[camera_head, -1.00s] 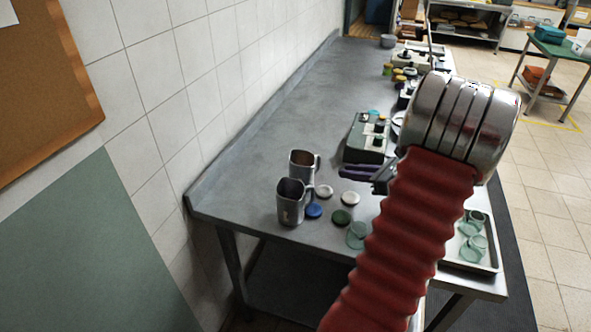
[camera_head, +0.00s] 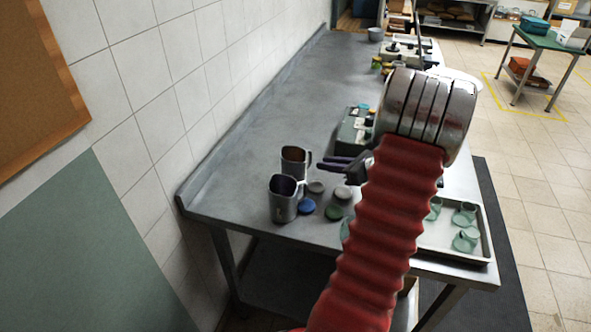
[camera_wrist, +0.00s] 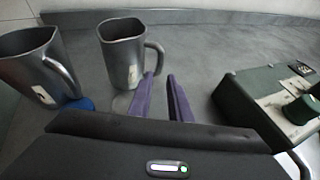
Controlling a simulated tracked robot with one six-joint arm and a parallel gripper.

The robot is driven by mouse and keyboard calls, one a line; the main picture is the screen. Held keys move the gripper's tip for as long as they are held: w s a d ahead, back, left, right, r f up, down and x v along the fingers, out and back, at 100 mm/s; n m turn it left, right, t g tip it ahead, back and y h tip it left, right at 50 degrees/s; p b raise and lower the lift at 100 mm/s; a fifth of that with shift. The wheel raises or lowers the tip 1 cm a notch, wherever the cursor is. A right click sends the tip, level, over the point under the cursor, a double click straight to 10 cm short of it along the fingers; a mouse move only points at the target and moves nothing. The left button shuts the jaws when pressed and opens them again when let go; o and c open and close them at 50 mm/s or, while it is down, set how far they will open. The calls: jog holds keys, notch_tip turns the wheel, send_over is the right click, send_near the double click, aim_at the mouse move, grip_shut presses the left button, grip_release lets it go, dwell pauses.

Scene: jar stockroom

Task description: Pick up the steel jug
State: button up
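Two steel jugs with handles stand upright on the grey table; I cannot tell which one the task means. The nearer jug (camera_head: 284,203) is at the table's near left and shows at the left in the wrist view (camera_wrist: 40,72). The farther jug (camera_head: 294,162) stands just behind it and shows at centre left in the wrist view (camera_wrist: 122,58). My gripper (camera_head: 330,164) is to the right of the farther jug. In the wrist view its purple fingers (camera_wrist: 160,98) are apart with nothing between them, near that jug's handle but apparently not on it.
Round lids, one blue (camera_head: 307,206) and one green (camera_head: 334,213), lie right of the jugs. A green box (camera_head: 352,130) stands behind my gripper. A tray (camera_head: 480,240) with green glassware is at the right. The table (camera_head: 255,115) is clear toward the wall (camera_head: 190,75).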

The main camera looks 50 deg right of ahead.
aim_at(310, 162)
jog(key=shift+x, duration=1.15)
jog(key=shift+w, duration=0.1)
jog(key=shift+x, duration=2.5)
jog(key=shift+a+r, duration=0.1)
jog(key=shift+a, duration=0.05)
jog(key=shift+c, duration=0.4)
grip_shut()
